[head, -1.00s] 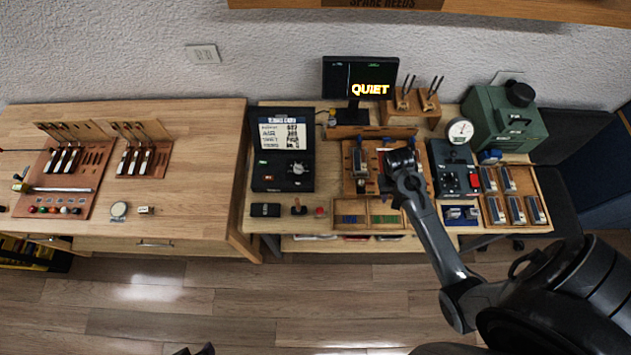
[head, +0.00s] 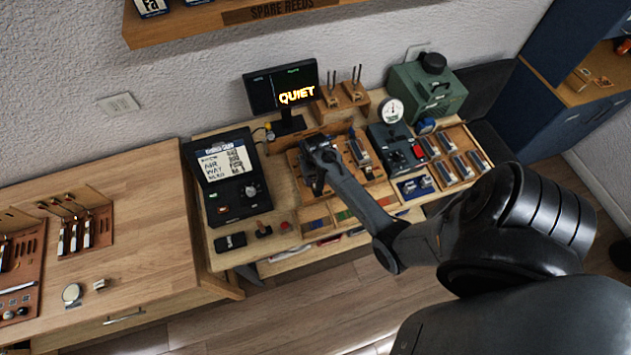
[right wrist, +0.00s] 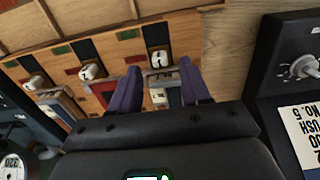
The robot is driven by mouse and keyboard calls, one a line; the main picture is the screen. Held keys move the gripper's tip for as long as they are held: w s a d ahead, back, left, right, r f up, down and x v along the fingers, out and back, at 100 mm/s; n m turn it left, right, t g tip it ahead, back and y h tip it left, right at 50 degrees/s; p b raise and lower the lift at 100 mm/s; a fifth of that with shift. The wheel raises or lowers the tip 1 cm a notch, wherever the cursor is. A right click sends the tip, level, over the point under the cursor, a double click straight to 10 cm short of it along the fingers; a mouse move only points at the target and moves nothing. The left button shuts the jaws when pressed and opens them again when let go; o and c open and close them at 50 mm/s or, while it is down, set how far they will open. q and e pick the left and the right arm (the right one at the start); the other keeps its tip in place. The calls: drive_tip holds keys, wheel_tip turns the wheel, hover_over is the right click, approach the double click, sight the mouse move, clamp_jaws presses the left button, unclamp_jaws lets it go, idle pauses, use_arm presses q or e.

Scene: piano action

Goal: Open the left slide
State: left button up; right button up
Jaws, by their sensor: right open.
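My right gripper (head: 318,158) is over the left part of the wooden fixture (head: 376,177) on the right bench, and hides much of it. In the right wrist view its two purple-blue fingers (right wrist: 158,92) are spread apart with nothing visibly clamped between them. Small white knobs on dark slots show beyond the fingers; the one nearest them (right wrist: 158,59) lies just past the fingertips, apart from them. Another knob (right wrist: 92,71) is further left. I cannot tell which part is the left slide or whether it is open. My left gripper is not in view.
A black box with a screen and dial (head: 226,175) stands left of the fixture. A black box with a red button (head: 397,148) and a tray of grey-topped blocks (head: 462,176) are to its right. The monitor (head: 282,88) behind reads QUIET. Coloured compartments (head: 340,212) lie in front.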

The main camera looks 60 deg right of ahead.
drive_tip(key=shift+f, duration=1.45)
drive_tip(key=shift+c, duration=0.5)
clamp_jaws()
